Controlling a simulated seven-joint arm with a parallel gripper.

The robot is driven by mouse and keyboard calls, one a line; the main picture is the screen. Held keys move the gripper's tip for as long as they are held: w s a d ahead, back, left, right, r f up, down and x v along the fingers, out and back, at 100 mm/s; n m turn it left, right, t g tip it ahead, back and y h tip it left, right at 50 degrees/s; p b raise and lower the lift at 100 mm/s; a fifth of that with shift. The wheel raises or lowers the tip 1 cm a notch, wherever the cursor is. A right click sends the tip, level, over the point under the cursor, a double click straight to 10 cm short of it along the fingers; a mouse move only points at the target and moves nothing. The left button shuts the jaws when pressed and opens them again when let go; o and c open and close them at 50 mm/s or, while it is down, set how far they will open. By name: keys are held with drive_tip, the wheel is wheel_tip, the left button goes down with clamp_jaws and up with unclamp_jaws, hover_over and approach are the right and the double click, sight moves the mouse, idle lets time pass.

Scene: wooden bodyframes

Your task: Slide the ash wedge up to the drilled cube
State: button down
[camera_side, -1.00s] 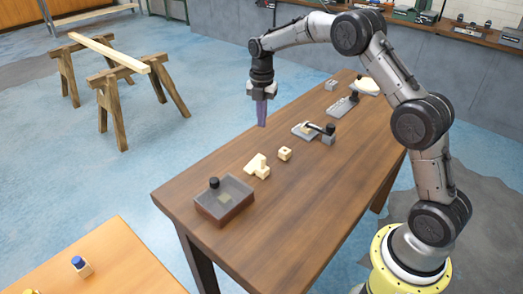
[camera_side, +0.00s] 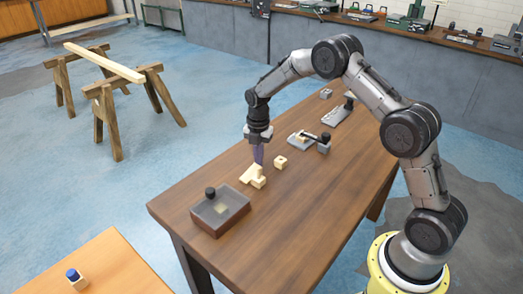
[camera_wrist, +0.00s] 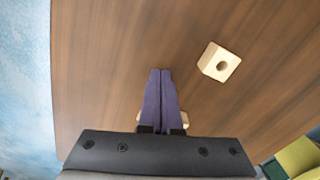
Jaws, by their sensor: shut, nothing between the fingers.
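The drilled cube (camera_side: 280,161), a small pale block with a round hole, sits on the brown table; it also shows at the upper right in the wrist view (camera_wrist: 218,62). The pale ash wedge (camera_side: 248,175) lies to its left and nearer the camera, with a gap between them. A blocky pale part stands at the wedge's right end; I cannot tell whether it is separate. My gripper (camera_side: 259,163) is shut and empty, its purple fingers pointing down just behind the wedge. In the wrist view the fingers (camera_wrist: 161,72) hide most of the pale wood under them.
A dark-sided box (camera_side: 220,210) with a black knob stands at the near left. A grey fixture (camera_side: 322,145) with a black handle is beyond the cube, and another grey fixture (camera_side: 337,115) is farther back. The tabletop right of the cube is clear.

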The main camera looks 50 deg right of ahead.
sight(251, 174)
drive_tip(key=shift+s+a, duration=0.15)
drive_tip(key=shift+a, duration=0.2)
drive_tip(key=shift+a, duration=0.1)
drive_tip(key=shift+s+a, duration=0.3)
drive_tip(key=shift+a, duration=0.55)
